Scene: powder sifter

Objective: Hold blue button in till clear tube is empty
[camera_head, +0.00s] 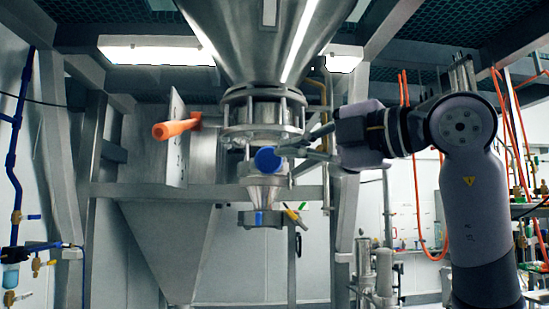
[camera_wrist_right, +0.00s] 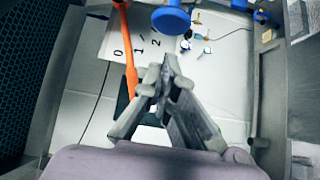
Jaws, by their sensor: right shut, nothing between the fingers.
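A round blue disc (camera_head: 268,159), which may be the blue button, sits below the flange of the steel hopper in the head view. In the right wrist view a round blue knob (camera_wrist_right: 171,21) shows at the top, beyond the fingertips. My right gripper (camera_head: 289,150) reaches in from the right, its fingertips close to the right side of the blue disc. I cannot tell whether they touch it. In the wrist view the right gripper's fingertips (camera_wrist_right: 167,65) meet with nothing between them. I cannot clearly make out the clear tube. My left gripper is not in view.
The steel hopper (camera_head: 262,40) hangs at top centre. An orange handle (camera_head: 177,129) sticks out left of its outlet, and a small lower funnel (camera_head: 266,192) hangs beneath. Steel frame posts flank both sides. Blue piping (camera_head: 17,135) runs down the left wall.

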